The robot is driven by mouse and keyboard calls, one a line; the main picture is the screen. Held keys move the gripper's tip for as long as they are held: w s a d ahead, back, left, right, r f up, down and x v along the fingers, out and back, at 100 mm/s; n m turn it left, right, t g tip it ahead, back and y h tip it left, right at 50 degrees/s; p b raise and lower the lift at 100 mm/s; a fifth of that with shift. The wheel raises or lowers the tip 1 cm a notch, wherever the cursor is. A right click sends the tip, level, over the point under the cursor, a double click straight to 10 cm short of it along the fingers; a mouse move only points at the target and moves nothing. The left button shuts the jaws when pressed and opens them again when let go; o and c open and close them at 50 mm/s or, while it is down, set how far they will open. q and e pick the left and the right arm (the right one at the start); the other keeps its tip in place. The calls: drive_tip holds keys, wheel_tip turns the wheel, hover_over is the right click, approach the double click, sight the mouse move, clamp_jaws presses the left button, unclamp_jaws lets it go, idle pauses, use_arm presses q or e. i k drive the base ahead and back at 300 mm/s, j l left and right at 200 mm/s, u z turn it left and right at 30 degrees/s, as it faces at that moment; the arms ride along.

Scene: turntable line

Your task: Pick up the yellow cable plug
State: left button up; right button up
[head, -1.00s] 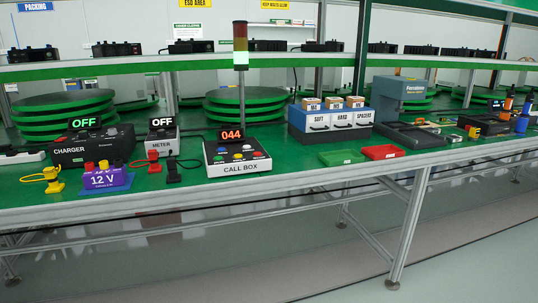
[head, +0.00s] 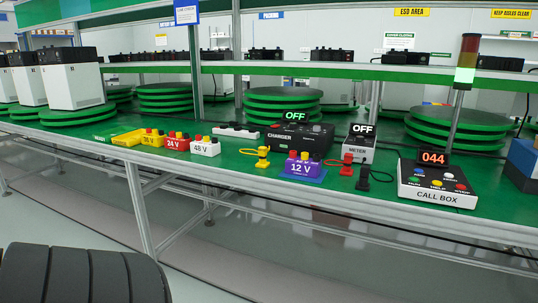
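The yellow cable plug (head: 262,157) stands on the green bench top in the head view, near the front edge. It is just left of the purple 12 V block (head: 303,168) and in front of the charger (head: 297,140). A thin yellow cable runs from it to the left. A red plug (head: 346,165) and a black plug (head: 363,180) stand to the right, in front of the meter (head: 360,148). Neither of my grippers is in view.
The call box (head: 437,186) with a light tower is at the right. Yellow, red 24 V (head: 177,143) and white 48 V (head: 205,148) blocks sit to the left. Green round stacks (head: 283,105) stand behind. The floor in front of the bench is clear.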

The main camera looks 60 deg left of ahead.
sight(262, 150)
drive_tip(key=l+u, duration=0.25)
drive_tip(key=l, duration=0.35)
drive_tip(key=j+u, duration=0.1)
drive_tip(key=u, duration=0.25)
drive_tip(key=j+u, duration=0.15)
drive_tip(key=u, duration=0.25)
drive_tip(key=i+j+u, duration=0.1)
drive_tip(key=u, duration=0.25)
drive_tip(key=i+j+u, duration=0.1)
drive_tip(key=j+u, duration=0.15)
drive_tip(key=u, duration=0.15)
